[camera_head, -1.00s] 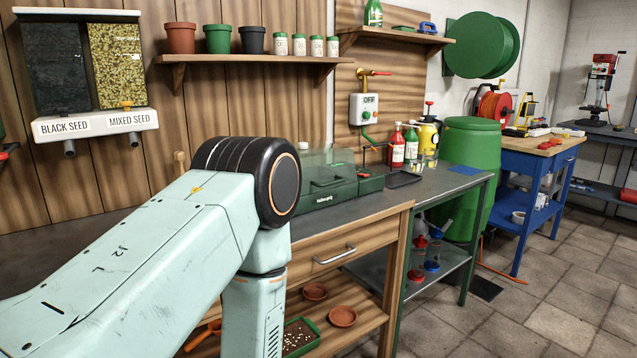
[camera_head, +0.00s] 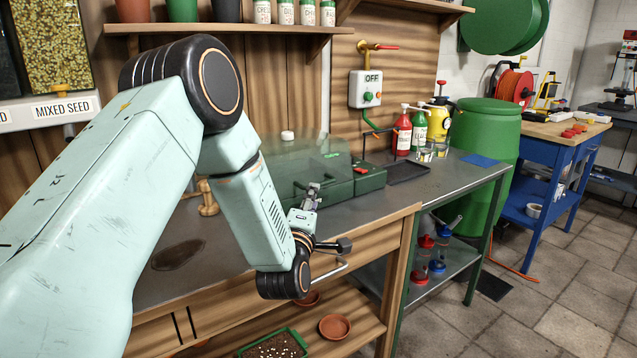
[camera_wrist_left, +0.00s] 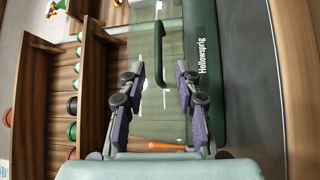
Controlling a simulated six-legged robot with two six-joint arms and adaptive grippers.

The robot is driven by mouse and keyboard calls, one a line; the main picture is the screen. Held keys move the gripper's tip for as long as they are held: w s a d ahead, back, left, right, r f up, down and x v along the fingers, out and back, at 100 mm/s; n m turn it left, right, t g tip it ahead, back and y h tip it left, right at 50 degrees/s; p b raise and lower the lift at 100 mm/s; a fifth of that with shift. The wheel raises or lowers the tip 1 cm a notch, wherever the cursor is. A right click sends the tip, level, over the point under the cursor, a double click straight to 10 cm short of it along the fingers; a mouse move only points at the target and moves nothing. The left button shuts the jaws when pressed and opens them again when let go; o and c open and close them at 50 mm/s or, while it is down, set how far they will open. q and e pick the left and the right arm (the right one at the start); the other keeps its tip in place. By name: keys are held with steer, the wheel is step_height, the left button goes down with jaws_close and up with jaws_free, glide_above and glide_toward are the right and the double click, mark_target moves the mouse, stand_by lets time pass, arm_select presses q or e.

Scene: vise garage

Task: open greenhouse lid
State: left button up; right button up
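The greenhouse is a low green box (camera_head: 368,178) with a clear, green-tinted lid (camera_head: 300,152), which looks shut on the workbench. In the left wrist view the front bears the word Hollowsprig (camera_wrist_left: 203,45). A dark green lid handle (camera_wrist_left: 158,50) appears between and beyond my fingertips, apparently untouched. My right gripper is in neither view.
A shelf with pots (camera_head: 225,28) hangs above. The drawer handle (camera_head: 330,270) sticks out below my gripper.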

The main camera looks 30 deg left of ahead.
mark_target(320, 183)
arm_select(q)
steer(key=b+x, duration=0.1)
steer(key=x, duration=0.5)
steer(key=shift+w, duration=0.2)
steer(key=shift+w+d+r, duration=0.2)
steer(key=shift+r, duration=0.05)
steer(key=shift+w+a+f, duration=0.1)
steer(key=shift+a, duration=0.15)
steer(key=shift+c, duration=1.1)
steer(key=c, duration=0.5)
jaws_close()
